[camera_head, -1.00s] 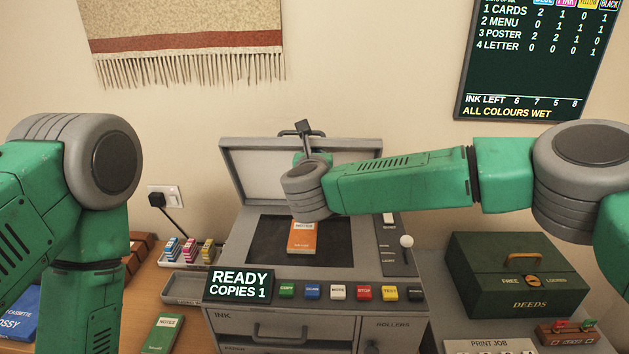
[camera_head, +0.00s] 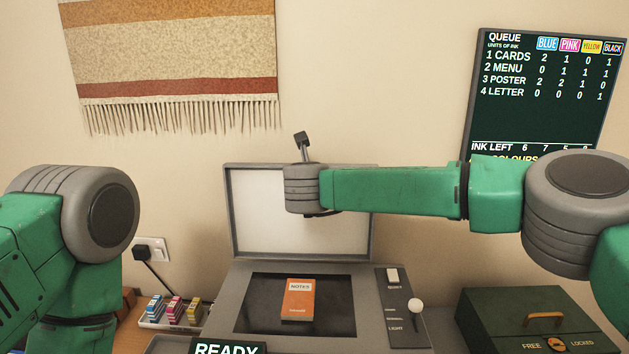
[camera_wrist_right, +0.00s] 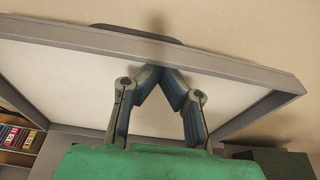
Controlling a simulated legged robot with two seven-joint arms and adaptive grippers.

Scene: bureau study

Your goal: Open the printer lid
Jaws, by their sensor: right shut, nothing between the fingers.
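The printer lid (camera_head: 250,205) stands open and steep at the back of the printer, its white inner face toward me. The printer (camera_head: 243,310) lies below it with its dark glass uncovered. An orange notes booklet (camera_head: 298,300) lies on the glass. My right arm crosses in front of the lid. In the right wrist view my right gripper (camera_wrist_right: 161,70) is shut and empty, fingertips together before the lid's white inner face (camera_wrist_right: 70,80), near its upper frame. I cannot tell whether they touch. The head view hides these fingers behind my wrist. My left gripper is out of view.
A slider with a white knob (camera_head: 416,305) is on the printer's right. A green deeds box (camera_head: 490,310) stands right of it. Ink cartridges (camera_head: 174,310) sit in a tray on the left. A queue board (camera_head: 535,100) and hanging rug (camera_head: 170,50) are on the wall.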

